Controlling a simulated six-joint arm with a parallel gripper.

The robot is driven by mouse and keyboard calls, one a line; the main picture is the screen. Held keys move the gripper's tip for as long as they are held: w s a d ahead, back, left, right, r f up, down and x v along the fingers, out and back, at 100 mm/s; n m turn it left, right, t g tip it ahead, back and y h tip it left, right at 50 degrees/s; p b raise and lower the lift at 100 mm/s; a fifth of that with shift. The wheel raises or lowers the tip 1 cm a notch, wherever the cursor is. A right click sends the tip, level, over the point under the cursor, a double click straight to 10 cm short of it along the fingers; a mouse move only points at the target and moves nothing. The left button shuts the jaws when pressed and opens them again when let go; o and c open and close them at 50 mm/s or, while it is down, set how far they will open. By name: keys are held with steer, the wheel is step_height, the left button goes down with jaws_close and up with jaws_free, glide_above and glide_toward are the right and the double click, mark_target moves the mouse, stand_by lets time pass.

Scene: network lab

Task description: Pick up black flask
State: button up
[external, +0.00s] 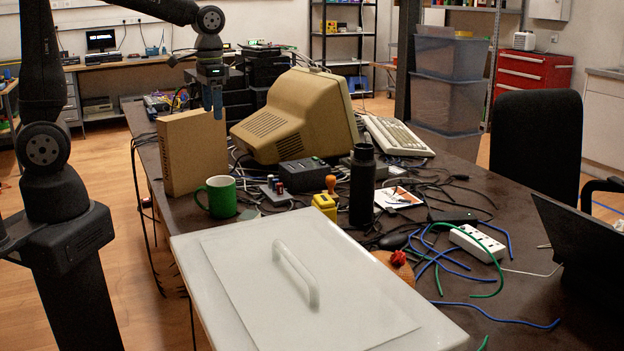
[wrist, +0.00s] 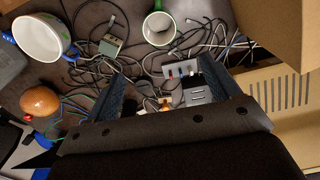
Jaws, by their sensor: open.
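The black flask (external: 362,188) stands upright on the dark table in the external view, right of the yellow block and in front of the beige monitor. My gripper (external: 213,110) is high above the table's back left, over the cardboard-coloured box, well left of the flask and apart from it. In the wrist view my gripper (wrist: 165,88) points down with its two fingers spread and nothing held between them. I cannot make out the flask in the wrist view.
A green mug (external: 217,196), a tan box (external: 192,152) and a beige monitor (external: 295,115) stand left of the flask. Cables crowd around it. A white lidded box (external: 230,262) with a handle fills the front. A power strip (external: 477,243) lies to the right.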

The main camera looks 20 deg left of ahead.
steer(key=s+d+f+n+g+h, duration=0.4)
steer(key=d+f+n, duration=0.1)
steer(key=d, duration=0.3)
steer(key=n+t+h, duration=0.5)
steer(key=n+h, duration=0.4)
steer(key=n, duration=1.4)
glide_toward(373, 195)
steer(key=shift+h, duration=0.3)
steer(key=shift+w+a+f+x, duration=0.1)
steer(key=shift+w+f+x, duration=0.1)
steer(key=shift+x, duration=1)
steer(key=shift+w+a+f+x, duration=0.1)
steer(key=shift+w+x, duration=0.1)
steer(key=shift+x, duration=1)
steer(key=shift+w+a+f+x, duration=0.1)
steer(key=shift+w+f+x, duration=0.1)
steer(key=shift+x, duration=0.95)
steer(key=shift+d, duration=0.1)
steer(key=shift+c, duration=0.2)
